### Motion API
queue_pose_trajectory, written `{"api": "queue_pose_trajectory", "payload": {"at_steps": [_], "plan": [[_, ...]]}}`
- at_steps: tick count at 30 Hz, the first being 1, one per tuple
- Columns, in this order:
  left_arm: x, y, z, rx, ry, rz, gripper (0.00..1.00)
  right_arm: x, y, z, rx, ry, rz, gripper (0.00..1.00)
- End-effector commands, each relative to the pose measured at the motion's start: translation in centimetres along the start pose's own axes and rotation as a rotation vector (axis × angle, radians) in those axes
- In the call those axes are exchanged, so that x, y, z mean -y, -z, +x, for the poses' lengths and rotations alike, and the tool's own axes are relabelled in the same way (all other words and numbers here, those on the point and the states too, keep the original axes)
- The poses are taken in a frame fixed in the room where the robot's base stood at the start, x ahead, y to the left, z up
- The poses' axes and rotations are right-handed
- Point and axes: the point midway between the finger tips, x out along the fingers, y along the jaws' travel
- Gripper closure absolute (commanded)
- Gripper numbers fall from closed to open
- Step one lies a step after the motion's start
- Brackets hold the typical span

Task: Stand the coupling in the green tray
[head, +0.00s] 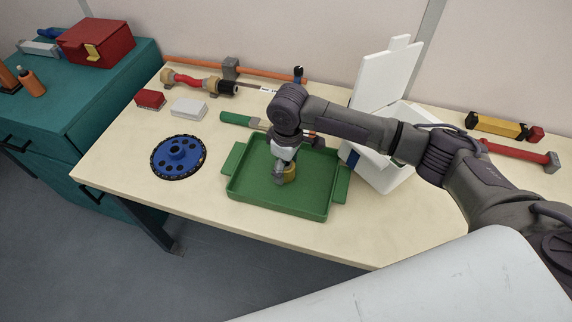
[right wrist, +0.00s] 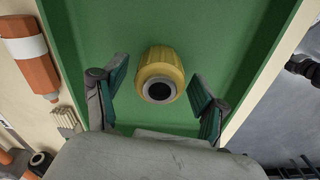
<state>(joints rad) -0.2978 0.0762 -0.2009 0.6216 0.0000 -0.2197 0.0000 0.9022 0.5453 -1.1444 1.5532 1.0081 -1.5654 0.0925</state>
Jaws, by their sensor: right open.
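The coupling (head: 291,173), a short yellow ribbed piece, is on the floor of the green tray (head: 310,209). In the right wrist view the coupling (right wrist: 158,70) has its dark round hole facing the camera and appears to stand on its other end. My right gripper (head: 282,176) is low over the tray, partly hiding the coupling in the head view. Its fingers are spread apart on either side of the coupling with gaps visible, and hold nothing. My left gripper is not in view.
A white open case (head: 383,85) stands right of the tray under my right arm. A blue disc (head: 178,157) lies to its left, and a green-handled tool (head: 236,119) behind it. More tools line the back. The table's front left is clear.

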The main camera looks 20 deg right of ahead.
Motion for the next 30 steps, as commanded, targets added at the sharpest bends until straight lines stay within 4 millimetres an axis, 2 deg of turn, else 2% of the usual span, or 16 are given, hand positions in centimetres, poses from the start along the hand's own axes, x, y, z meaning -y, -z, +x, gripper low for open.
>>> {"api": "queue_pose_trajectory", "payload": {"at_steps": [3, 7, 15, 21, 25, 30], "plan": [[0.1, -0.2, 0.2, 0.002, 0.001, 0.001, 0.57, 0.0, 0.0, -0.3, -0.001, -0.001, 0.0, 0.29], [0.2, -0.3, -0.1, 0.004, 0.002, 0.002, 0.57, -0.1, 0.1, -1.9, -0.003, -0.001, 0.001, 0.29], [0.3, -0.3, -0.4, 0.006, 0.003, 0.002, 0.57, -0.1, 0.1, -7.7, -0.004, -0.002, 0.0, 0.29], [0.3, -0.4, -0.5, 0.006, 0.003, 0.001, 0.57, 0.0, 0.1, -11.0, -0.002, 0.0, 0.0, 0.29], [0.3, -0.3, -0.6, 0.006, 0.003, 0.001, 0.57, 0.0, 0.1, -12.0, -0.001, 0.0, 0.001, 0.29], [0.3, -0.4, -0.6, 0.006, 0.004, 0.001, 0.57, 0.0, 0.0, -12.3, 0.001, 0.0, 0.001, 0.29]]}}
